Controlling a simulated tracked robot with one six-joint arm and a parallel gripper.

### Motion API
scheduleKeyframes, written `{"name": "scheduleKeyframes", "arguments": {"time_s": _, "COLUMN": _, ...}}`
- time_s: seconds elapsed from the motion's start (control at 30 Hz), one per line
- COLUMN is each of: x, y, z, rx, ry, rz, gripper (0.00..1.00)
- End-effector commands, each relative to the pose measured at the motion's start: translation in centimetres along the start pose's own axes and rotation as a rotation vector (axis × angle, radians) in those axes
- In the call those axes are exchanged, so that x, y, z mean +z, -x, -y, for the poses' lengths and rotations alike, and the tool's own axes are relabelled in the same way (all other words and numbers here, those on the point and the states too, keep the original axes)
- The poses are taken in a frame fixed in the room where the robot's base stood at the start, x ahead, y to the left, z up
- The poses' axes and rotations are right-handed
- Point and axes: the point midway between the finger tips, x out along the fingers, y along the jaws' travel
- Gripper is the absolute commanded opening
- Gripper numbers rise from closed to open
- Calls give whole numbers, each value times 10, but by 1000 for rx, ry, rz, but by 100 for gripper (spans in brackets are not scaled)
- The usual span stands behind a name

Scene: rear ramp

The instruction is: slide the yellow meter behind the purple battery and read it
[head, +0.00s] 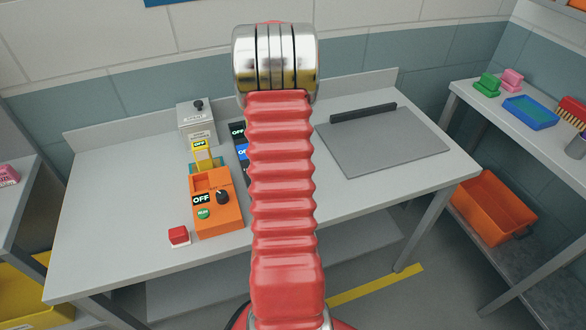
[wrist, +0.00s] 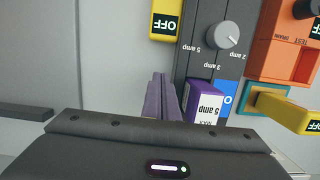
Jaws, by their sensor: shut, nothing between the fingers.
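A purple block (wrist: 205,103) with a white "5 amp" face, likely the purple battery, sits by the far end of a dark grey unit (wrist: 200,62) with a grey knob. A yellow meter (head: 203,156) reading OFF stands on a teal base behind the orange box; it also shows at the right of the wrist view (wrist: 300,116). A second yellow piece (wrist: 164,20) reading OFF lies beside the dark unit. My gripper (wrist: 161,80) is shut and empty, just left of the purple block in the wrist view; I cannot tell if they touch. My arm hides this spot in the head view.
The orange box (head: 216,218) has a black knob and green button. A red block (head: 179,235) is at its left, a grey box (head: 196,119) behind. A flat grey mat (head: 385,143) with a dark bar lies right. Much of the bench's left is clear.

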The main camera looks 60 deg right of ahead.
Motion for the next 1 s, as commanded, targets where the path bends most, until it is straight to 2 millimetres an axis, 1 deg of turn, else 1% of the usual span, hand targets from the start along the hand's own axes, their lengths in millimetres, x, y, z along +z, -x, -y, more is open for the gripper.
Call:
{"name": "scheduleKeyframes", "arguments": {"time_s": 0.17, "x": 9, "y": -1, "z": -1, "rx": 0, "ry": -1, "rz": -1, "gripper": 0}}
{"name": "scheduleKeyframes", "arguments": {"time_s": 0.27, "x": 19, "y": -2, "z": -1, "rx": 0, "ry": -2, "rz": 0, "gripper": 0}}
{"name": "scheduleKeyframes", "arguments": {"time_s": 1.0, "x": 106, "y": -17, "z": -2, "rx": 0, "ry": -4, "rz": -1, "gripper": 0}}
